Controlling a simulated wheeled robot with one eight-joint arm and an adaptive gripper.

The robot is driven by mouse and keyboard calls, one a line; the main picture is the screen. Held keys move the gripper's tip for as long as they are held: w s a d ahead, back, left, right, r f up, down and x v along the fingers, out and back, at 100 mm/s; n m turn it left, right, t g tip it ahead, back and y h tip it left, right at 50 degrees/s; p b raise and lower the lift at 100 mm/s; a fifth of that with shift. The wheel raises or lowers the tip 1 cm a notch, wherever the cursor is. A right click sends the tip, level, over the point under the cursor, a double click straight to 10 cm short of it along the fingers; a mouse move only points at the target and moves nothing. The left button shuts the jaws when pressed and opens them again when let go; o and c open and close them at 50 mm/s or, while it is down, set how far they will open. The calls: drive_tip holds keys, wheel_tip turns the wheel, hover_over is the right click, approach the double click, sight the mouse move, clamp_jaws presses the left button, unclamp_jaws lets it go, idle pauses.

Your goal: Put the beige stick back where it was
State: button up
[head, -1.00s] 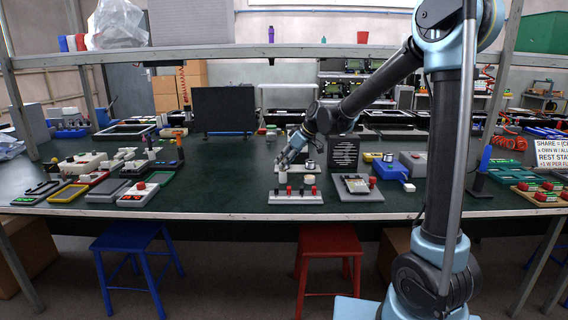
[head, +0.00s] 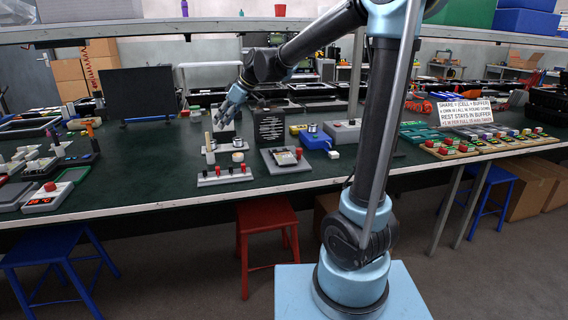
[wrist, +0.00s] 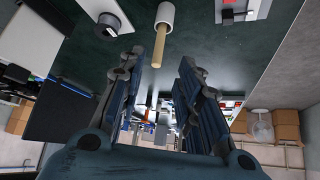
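The beige stick (head: 208,141) stands upright in a white round holder (head: 210,157) on the table in the head view. In the wrist view the beige stick (wrist: 159,46) projects from the white holder (wrist: 166,15), its free end lying in the picture between the fingertips. My gripper (head: 221,118) is above and slightly right of the stick in the head view. In the wrist view my gripper (wrist: 157,64) has its two fingers wide apart, with nothing held between them and no visible contact with the stick.
A light board with red knobs (head: 224,177) lies in front of the holder. A blue device (head: 313,139) is farther right. A black screen (head: 138,95) stands left.

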drive_tip(key=s+d+f+m+h, duration=0.2)
drive_tip(key=s+d+f+m, duration=0.15)
drive_tip(key=s+d, duration=0.6)
drive_tip(key=s+d+f+m+h, duration=0.2)
drive_tip(key=s+d+f+m, duration=0.15)
drive_tip(key=d, duration=1.05)
drive_tip(key=s+d+f+m+h, duration=0.1)
drive_tip(key=s+d+f+m, duration=0.2)
drive_tip(key=s+d+f, duration=0.3)
drive_tip(key=s+d+f+m+h, duration=0.2)
drive_tip(key=s+d+f+m, duration=0.2)
drive_tip(key=s+d+f, duration=0.2)
drive_tip(key=s+d, duration=0.2)
drive_tip(key=s, duration=0.2)
drive_tip(key=shift+s+d+m, duration=0.2)
drive_tip(key=shift+d+m, duration=0.1)
drive_tip(key=shift+d, duration=0.05)
drive_tip(key=shift+w+f, duration=0.15)
drive_tip(key=shift+w, duration=0.3)
drive_tip(key=shift+a, duration=0.1)
